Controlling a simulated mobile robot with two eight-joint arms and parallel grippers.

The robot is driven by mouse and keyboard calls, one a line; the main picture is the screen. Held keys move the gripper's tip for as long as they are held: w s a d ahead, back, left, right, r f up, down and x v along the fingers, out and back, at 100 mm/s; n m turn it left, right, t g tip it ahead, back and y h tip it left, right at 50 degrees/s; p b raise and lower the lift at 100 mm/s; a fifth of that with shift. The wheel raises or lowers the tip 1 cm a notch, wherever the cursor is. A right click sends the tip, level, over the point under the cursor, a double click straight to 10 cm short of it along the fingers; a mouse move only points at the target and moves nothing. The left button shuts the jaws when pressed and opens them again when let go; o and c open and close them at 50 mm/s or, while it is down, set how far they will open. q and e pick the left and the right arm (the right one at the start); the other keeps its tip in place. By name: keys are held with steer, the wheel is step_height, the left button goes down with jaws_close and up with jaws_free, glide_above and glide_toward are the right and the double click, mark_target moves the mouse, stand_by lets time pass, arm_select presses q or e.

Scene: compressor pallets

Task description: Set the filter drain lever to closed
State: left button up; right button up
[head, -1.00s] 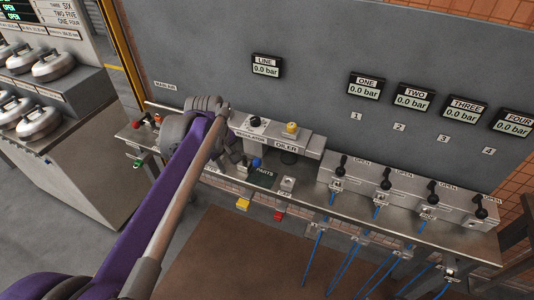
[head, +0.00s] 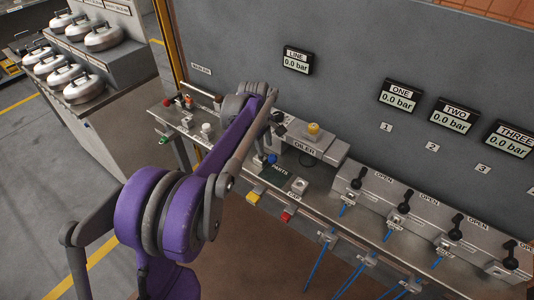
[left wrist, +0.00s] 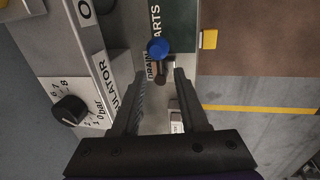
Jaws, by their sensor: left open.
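The filter drain lever shows in the left wrist view as a blue ball knob (left wrist: 158,47) on a short dark stem, beside a DRAIN label (left wrist: 150,67). In the head view the blue knob (head: 271,159) sits on the bench left of the oiler, just beyond my forearm. My left gripper (left wrist: 160,76) is open, with its two fingers pointing toward the knob. The knob is just past the fingertips, and nothing is held. In the head view my own arm hides most of this gripper. My right gripper is not in view.
The regulator's black dial (left wrist: 70,110) is left of the fingers. The oiler with its yellow cap (head: 313,131) stands right of the knob. A yellow tag (head: 253,197) and a red tag (head: 288,215) hang at the bench's front edge. Several black-handled valves line the right.

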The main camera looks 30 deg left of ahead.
mark_target(266, 156)
arm_select(q)
steer(key=shift+w+f, duration=0.25)
steer(key=shift+f, duration=0.95)
steer(key=shift+w+f, duration=0.2)
steer(key=shift+f, duration=0.95)
jaws_close()
